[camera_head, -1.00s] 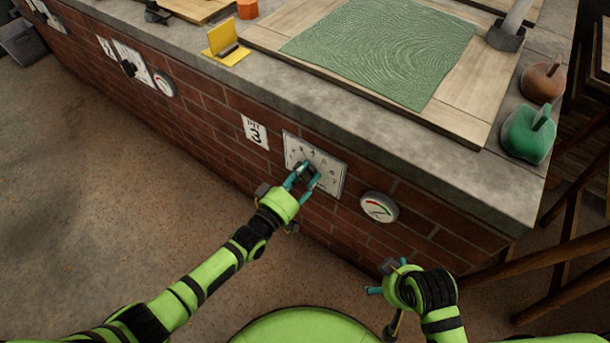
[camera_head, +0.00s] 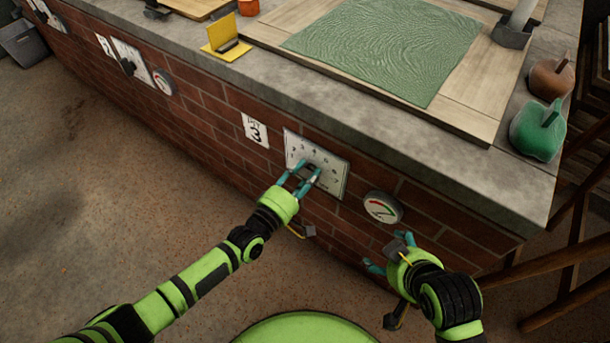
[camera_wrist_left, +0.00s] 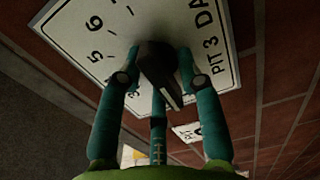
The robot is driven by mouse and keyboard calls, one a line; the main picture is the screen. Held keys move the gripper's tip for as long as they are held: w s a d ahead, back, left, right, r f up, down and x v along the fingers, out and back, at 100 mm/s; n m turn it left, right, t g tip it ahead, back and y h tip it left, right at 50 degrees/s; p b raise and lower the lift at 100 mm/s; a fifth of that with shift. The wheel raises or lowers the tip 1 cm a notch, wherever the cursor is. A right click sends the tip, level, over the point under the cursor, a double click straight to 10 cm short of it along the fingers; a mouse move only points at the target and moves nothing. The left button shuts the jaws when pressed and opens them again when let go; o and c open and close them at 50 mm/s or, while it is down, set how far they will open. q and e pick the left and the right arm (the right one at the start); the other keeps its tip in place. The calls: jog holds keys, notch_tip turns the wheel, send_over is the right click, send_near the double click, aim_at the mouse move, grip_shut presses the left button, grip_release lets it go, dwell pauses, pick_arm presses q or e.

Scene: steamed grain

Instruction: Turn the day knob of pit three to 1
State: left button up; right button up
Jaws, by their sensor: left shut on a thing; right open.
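The day knob of pit three, a dark knob (camera_head: 308,172), sits on a white dial plate (camera_head: 338,182) with numbers on the brick wall. My left gripper (camera_head: 305,177) is shut on the knob. In the left wrist view the dark knob (camera_wrist_left: 158,68) is between the teal fingers, and the plate (camera_wrist_left: 90,28) reads "PIT 3 DA…" with 5 and 6 visible. My right gripper (camera_head: 388,258) is open and empty, low in front of the wall right of the plate.
A "3" sign (camera_head: 255,131) is left of the plate, and a round gauge (camera_head: 382,208) is to its right. Another dial plate (camera_head: 132,62) and gauge (camera_head: 163,82) are farther left. The stone counter edge (camera_head: 350,123) overhangs above.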

pick_arm(q)
jog(key=shift+r, duration=0.2)
pick_arm(e)
jog(key=shift+w+a+r+t, duration=0.2)
jog(key=shift+w+r+t, duration=0.1)
jog(key=shift+w, duration=0.15)
pick_arm(q)
jog(key=o, duration=0.9)
jog(key=shift+s+a+f, duration=0.1)
jog(key=shift+s+a, duration=0.1)
jog(key=shift+s, duration=0.05)
jog(key=v, duration=1.1)
jog(key=shift+s+a, duration=0.1)
jog(key=shift+s, duration=0.1)
